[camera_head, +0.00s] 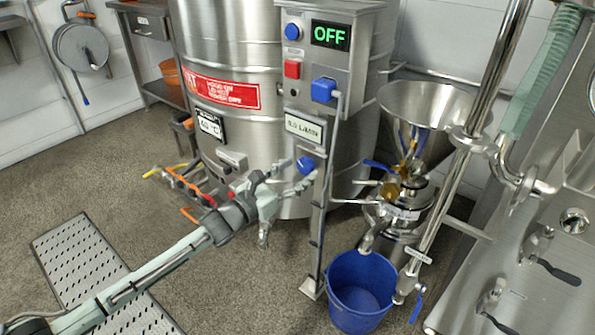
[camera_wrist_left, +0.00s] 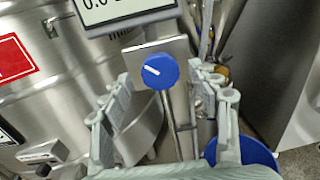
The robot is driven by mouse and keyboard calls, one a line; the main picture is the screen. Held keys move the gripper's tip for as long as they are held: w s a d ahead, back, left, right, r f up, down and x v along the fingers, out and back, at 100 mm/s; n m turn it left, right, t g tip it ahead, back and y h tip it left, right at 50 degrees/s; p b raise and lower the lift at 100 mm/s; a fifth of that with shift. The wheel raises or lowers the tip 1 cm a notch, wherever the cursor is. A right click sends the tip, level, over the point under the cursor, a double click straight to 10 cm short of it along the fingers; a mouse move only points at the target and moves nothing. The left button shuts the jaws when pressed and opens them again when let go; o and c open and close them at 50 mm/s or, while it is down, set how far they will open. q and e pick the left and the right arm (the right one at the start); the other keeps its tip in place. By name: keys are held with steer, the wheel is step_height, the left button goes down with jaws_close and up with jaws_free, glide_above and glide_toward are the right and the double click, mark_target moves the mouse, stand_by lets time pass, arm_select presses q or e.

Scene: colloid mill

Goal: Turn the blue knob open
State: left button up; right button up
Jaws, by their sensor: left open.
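The blue knob (camera_head: 305,164) is on the narrow metal post in front of the steel tank, below the flow display. In the left wrist view the blue knob (camera_wrist_left: 161,71) is round, with a white line slanting from upper left to lower right. My left gripper (camera_head: 291,181) is open in front of the knob, with its fingers pointing at it. In the left wrist view the knob appears in the gap between the two fingertips, nearer the centre of the picture. Contact cannot be made out. My right gripper is out of view.
A control box (camera_head: 329,50) above has an OFF screen, a red button (camera_head: 292,68) and a blue plug. The flow display (camera_head: 306,128) hangs just over the knob. A blue bucket (camera_head: 360,291) stands beneath the mill with its steel funnel (camera_head: 428,103). Orange-handled valves are near my left forearm.

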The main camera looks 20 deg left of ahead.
arm_select(q)
steer(key=shift+w+d, duration=0.1)
steer(key=shift+w, duration=0.15)
steer(key=shift+c, duration=0.3)
steer(key=c, duration=1.1)
